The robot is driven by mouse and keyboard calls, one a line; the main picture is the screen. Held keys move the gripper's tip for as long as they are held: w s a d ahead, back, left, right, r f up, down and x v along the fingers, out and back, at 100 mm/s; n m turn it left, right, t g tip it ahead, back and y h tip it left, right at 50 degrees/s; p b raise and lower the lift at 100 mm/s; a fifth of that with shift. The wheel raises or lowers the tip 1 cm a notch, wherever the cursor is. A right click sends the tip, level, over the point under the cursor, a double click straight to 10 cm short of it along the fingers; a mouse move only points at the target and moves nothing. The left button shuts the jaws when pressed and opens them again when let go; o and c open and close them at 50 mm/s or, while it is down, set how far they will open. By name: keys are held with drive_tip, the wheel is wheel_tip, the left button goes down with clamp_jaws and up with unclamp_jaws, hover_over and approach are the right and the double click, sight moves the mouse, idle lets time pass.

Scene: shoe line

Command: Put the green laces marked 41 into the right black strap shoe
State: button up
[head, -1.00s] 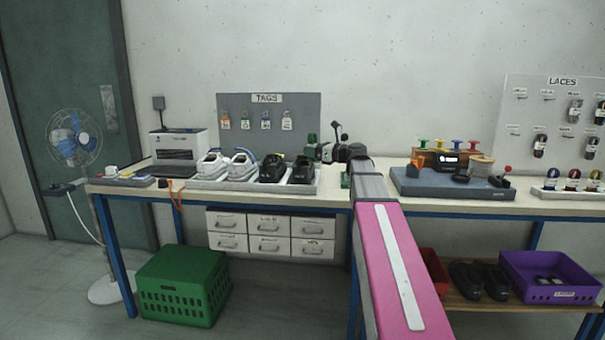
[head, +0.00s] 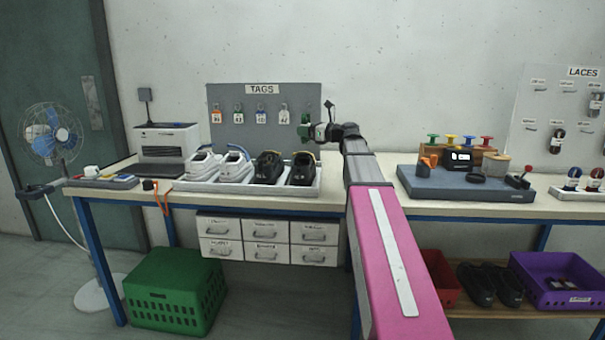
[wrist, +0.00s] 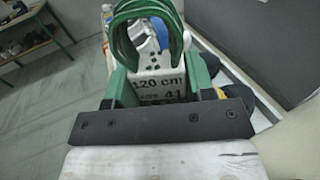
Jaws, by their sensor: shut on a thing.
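The green laces (wrist: 122,32) are a looped bundle on a pale card reading "120 cm" and "41" in the wrist view. My gripper (wrist: 158,78) is shut on them. In the head view my gripper (head: 307,131) is raised above the back of the shoe tray, small and partly hidden by my arm. The right black strap shoe (head: 303,172) stands at the right end of the tray, below my gripper and apart from it. The left black shoe (head: 268,170) is beside it. In the wrist view, dark shoe parts show at the right, partly covered by my gripper.
Two white shoes (head: 236,168) share the white tray (head: 215,187). The tags board (head: 225,130) stands close behind. A grey-blue station (head: 465,188) with coloured knobs is to the right. A printer (head: 167,150) is at the left. Open air lies above the shoes.

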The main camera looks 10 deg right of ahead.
sight(308, 139)
drive_tip(key=shift+f, duration=1.7)
drive_tip(key=o, duration=1)
drive_tip(key=v, duration=0.7)
drive_tip(key=shift+d, duration=0.2)
drive_tip(key=shift+s, duration=0.2)
